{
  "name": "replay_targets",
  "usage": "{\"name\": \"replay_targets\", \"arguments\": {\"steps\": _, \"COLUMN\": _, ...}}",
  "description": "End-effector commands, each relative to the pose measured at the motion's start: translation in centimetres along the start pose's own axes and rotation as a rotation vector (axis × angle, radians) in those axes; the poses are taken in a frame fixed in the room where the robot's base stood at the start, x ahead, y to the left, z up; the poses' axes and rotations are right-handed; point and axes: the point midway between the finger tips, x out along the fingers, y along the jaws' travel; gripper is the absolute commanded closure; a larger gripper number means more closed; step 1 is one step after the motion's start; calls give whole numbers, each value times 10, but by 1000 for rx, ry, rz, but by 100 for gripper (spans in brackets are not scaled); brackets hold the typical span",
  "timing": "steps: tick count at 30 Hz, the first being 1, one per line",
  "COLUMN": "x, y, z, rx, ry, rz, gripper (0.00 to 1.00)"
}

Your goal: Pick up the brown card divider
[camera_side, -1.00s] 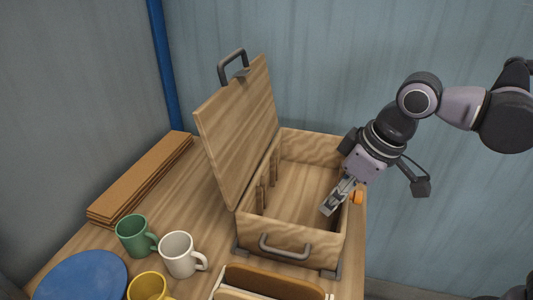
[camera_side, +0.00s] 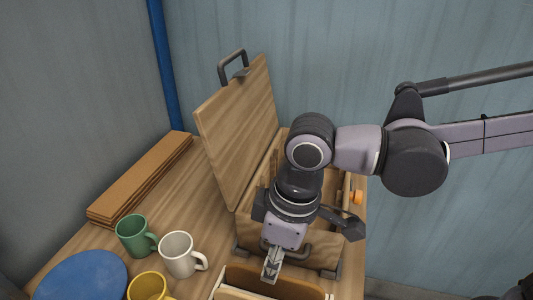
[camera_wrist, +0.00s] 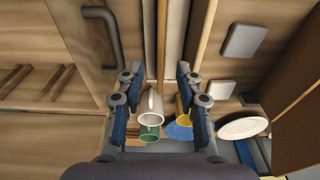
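A brown card divider (camera_side: 300,287) stands on edge in a pale-rimmed holder at the bottom of the side view, partly cut off by the frame. My gripper (camera_side: 268,278) points down just over it and covers part of it. In the wrist view my gripper (camera_wrist: 160,92) has its two finger pairs wide apart with nothing held. A thin brown upright edge (camera_wrist: 161,40), which looks like the divider seen from above, runs between the fingers, apart from both. How far the fingertips are above it is hard to tell.
The wooden case (camera_side: 322,245) with its raised lid (camera_side: 238,130) stands behind my gripper. Green (camera_side: 132,236), white (camera_side: 180,256) and yellow (camera_side: 148,287) mugs and a blue plate (camera_side: 80,278) are to the left. Brown boards (camera_side: 140,180) lie at the back left.

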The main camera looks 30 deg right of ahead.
Motion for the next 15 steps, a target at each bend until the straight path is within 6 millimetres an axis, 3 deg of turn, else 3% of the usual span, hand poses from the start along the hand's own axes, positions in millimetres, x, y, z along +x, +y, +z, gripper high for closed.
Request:
{"name": "replay_targets", "arguments": {"steps": 5, "x": 10, "y": 0, "z": 2, "rx": 0, "ry": 0, "rz": 0, "gripper": 64}}
{"name": "replay_targets", "arguments": {"steps": 15, "x": 48, "y": -1, "z": 6, "rx": 0, "ry": 1, "rz": 0, "gripper": 64}}
